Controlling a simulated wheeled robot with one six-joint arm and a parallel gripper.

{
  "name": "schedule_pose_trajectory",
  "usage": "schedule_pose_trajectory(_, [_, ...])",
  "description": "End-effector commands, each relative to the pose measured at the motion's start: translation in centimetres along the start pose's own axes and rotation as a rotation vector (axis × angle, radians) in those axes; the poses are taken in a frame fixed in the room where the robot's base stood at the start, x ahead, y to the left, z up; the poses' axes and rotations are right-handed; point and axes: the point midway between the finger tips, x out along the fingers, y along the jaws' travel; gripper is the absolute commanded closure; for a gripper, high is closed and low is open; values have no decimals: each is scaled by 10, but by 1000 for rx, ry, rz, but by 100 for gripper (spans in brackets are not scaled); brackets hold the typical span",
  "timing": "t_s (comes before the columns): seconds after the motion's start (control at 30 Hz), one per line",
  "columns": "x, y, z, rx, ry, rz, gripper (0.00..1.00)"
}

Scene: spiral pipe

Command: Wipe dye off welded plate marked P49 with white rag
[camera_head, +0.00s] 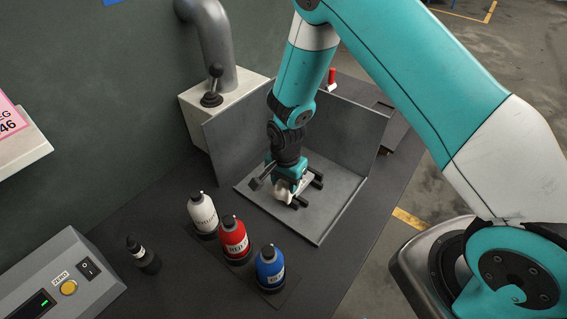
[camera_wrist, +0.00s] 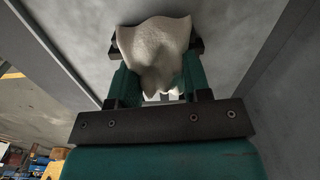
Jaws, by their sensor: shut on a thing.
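My gripper (camera_head: 293,196) points down inside an open grey metal corner of welded plates (camera_head: 330,213). It is shut on a white rag (camera_head: 283,190), which is bunched between the fingers. The rag (camera_wrist: 155,52) also shows in the wrist view, held between both fingertips, with grey plate behind it. In the head view the rag is low over the floor plate; I cannot tell whether it touches. No P49 mark and no dye are readable in either view; my arm and gripper cover part of the plate.
White (camera_head: 202,214), red (camera_head: 234,240) and blue (camera_head: 270,268) bottles stand in front of the plates. A small black bottle (camera_head: 142,256) stands to their left, near a control box (camera_head: 62,282). A pipe (camera_head: 212,45) rises behind left. Upright plates bound the back.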

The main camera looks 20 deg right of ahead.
Motion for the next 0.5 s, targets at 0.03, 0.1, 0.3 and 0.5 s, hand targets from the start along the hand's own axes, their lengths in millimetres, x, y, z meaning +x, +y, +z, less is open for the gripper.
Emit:
schedule_pose_trajectory(0.03, [-16, 0, -2, 2, 2, -4, 78])
schedule_pose_trajectory(0.1, [-24, 0, -2, 3, 2, -2, 78])
schedule_pose_trajectory(0.3, [-41, 2, -3, 5, 1, -2, 78])
schedule_pose_trajectory(0.5, [-60, 2, -4, 7, 1, -2, 78])
